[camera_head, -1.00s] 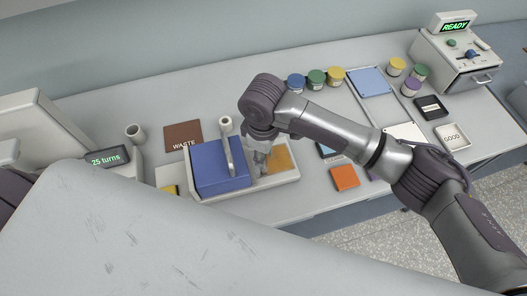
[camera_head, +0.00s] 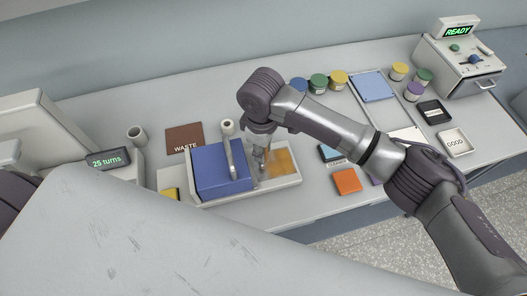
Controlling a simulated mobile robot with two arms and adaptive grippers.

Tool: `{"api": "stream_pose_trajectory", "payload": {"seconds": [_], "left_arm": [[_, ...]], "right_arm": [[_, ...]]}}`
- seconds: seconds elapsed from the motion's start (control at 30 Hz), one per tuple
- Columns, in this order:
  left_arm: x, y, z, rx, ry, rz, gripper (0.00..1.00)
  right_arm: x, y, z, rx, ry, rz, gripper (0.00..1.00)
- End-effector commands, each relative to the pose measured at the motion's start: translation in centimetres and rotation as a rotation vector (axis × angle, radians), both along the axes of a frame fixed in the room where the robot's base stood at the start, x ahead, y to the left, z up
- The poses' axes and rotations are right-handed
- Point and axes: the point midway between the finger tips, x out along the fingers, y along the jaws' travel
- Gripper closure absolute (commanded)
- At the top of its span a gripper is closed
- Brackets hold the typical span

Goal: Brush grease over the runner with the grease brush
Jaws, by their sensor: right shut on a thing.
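My right gripper (camera_head: 261,158) points down over the pale tray (camera_head: 292,182), between the blue block (camera_head: 221,173) and the amber patch (camera_head: 281,160). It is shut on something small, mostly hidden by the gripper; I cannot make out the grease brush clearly. A grey upright piece with a round, hollow-looking top (camera_head: 228,127) stands against the blue block, just left of the gripper. I cannot tell for sure which part is the runner. Whether the held thing touches the tray or the patch is unclear. My left gripper is not in view.
A brown WASTE mat (camera_head: 184,137) lies behind the tray. An orange square (camera_head: 346,181) lies to its right. Several lidded jars (camera_head: 339,79) stand at the back. A GOOD tray (camera_head: 455,142) and a READY box (camera_head: 461,65) are at right.

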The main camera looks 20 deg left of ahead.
Motion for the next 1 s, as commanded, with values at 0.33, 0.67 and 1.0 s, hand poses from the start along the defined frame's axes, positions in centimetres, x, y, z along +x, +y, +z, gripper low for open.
{"api": "stream_pose_trajectory", "payload": {"seconds": [0.33, 0.67, 1.0], "left_arm": [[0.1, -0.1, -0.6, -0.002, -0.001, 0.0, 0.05], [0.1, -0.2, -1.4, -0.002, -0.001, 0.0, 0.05], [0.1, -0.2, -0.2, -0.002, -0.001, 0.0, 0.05]], "right_arm": [[1.2, 0.8, -0.1, 0.001, 0.0, 0.0, 1.0], [2.4, 1.6, -0.3, 0.0, -0.001, 0.0, 1.0], [2.1, 1.3, 0.1, -0.001, 0.001, 0.001, 1.0]]}}
